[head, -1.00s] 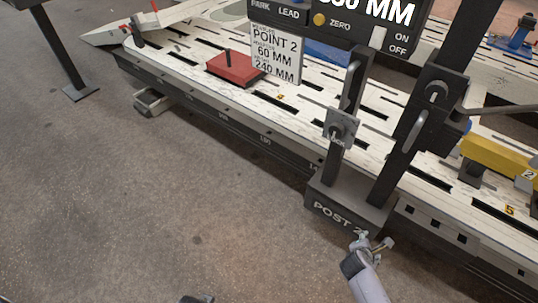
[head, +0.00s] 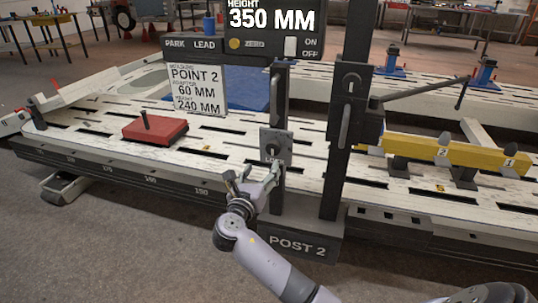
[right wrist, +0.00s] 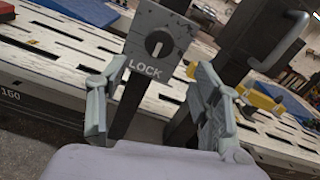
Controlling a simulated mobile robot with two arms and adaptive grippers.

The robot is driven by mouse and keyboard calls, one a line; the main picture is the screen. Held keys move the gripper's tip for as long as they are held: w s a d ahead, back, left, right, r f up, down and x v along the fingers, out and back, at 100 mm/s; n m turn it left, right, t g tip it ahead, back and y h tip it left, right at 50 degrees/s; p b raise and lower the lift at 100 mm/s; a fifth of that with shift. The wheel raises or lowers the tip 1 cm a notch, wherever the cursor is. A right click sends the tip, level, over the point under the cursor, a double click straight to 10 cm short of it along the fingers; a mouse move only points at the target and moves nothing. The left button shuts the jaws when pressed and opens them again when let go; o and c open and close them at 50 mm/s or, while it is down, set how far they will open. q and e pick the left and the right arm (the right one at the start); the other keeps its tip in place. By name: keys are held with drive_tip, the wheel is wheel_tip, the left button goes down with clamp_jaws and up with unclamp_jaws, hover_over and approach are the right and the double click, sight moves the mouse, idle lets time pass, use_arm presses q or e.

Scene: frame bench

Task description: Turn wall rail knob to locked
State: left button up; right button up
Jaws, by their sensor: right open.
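The knob (head: 271,150) is a small dark round piece on a grey plate (head: 284,157) fixed to the slim dark upright of the post. In the right wrist view the knob (right wrist: 158,44) shows a light bar across it, close to upright, with the word LOCK on the plate (right wrist: 141,68) below it. My right gripper (head: 252,178) is open and empty, just below and in front of the plate. In the right wrist view its fingers (right wrist: 150,88) stand apart on either side below the knob, not touching it. My left gripper is out of view.
The thick post (head: 347,120) with a handle and lever rises right of the plate from the POST 2 base (head: 300,246). A display box (head: 270,44) hangs above. A red block (head: 155,130) lies on the slotted bench; a yellow bar (head: 455,153) is at right. Floor in front is clear.

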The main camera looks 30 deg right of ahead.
sight(272, 150)
drive_tip(key=b+x, duration=0.1)
drive_tip(key=x, duration=0.5)
drive_tip(key=shift+f, duration=0.1)
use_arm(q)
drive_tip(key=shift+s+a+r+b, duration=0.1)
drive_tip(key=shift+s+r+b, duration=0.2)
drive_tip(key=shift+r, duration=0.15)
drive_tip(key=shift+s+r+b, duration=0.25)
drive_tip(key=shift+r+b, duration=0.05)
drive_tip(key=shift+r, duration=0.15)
use_arm(e)
drive_tip(key=shift+x, duration=2.5)
drive_tip(key=shift+c, duration=0.4)
drive_tip(key=c, duration=1.1)
